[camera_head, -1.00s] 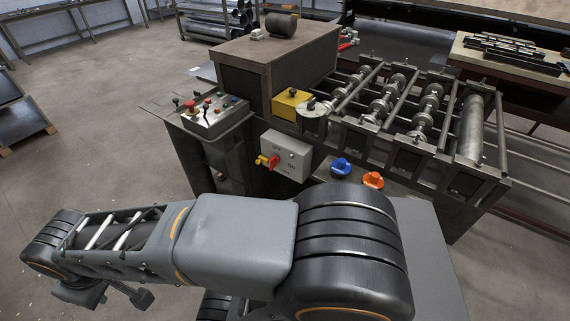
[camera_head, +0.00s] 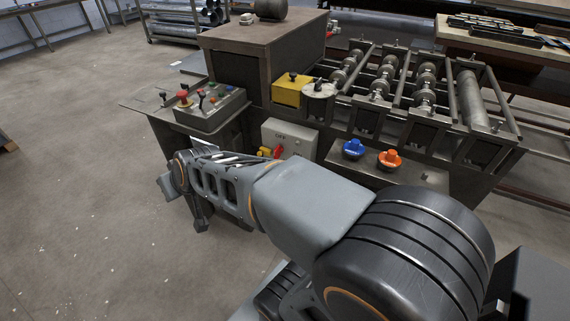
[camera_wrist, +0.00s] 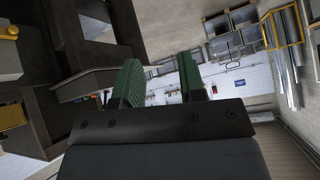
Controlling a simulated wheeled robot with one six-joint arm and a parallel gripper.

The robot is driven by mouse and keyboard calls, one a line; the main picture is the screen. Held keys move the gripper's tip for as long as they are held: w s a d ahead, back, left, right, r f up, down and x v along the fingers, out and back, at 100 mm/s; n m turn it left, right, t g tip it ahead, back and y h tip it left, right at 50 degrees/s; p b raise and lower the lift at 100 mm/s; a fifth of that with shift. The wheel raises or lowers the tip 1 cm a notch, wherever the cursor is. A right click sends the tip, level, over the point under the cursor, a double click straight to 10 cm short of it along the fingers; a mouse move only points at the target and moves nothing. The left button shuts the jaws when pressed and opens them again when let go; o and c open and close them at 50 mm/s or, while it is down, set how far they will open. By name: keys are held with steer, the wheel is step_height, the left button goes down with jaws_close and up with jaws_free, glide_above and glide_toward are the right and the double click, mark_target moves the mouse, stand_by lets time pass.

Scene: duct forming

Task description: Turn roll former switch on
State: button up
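The roll former switch box (camera_head: 289,138) is a grey panel on the front of the machine. Its red handle with a yellow part (camera_head: 271,152) sits low on the box, and OFF lettering shows above it. My arm hides the lower part of the box. In the wrist view my gripper (camera_wrist: 161,82) shows two green-padded fingers with a clear gap between them and nothing held. In the head view the arm's far end is left of the switch and apart from it; the fingers cannot be made out there. I cannot identify the switch in the wrist view.
The roll former (camera_head: 415,105) with its rollers stands behind my arm. A control panel (camera_head: 212,106) with buttons and levers is left of the switch. Blue (camera_head: 353,148) and orange (camera_head: 390,158) knobs are to its right. The floor at left is open.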

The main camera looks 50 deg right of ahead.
steer(key=w+d+f+m+t+h+b, duration=0.3)
steer(key=w+d+f+t+b, duration=0.1)
steer(key=w+d+f+b, duration=0.3)
steer(key=m+g+h+b, duration=0.8)
steer(key=m+h+b, duration=0.3)
steer(key=h+b, duration=0.3)
glide_toward(275, 153)
steer(key=shift+h, duration=0.7)
steer(key=x, duration=0.3)
steer(key=f+b+x, duration=0.1)
steer(key=x, duration=0.2)
steer(key=b+x, duration=0.1)
steer(key=x, duration=0.2)
steer(key=shift+w+f, duration=0.25)
steer(key=shift+f, duration=0.15)
steer(key=shift+b+x, duration=0.35)
steer(key=shift+x, duration=0.45)
steer(key=shift+r, duration=0.1)
steer(key=shift+c, duration=0.2)
jaws_close()
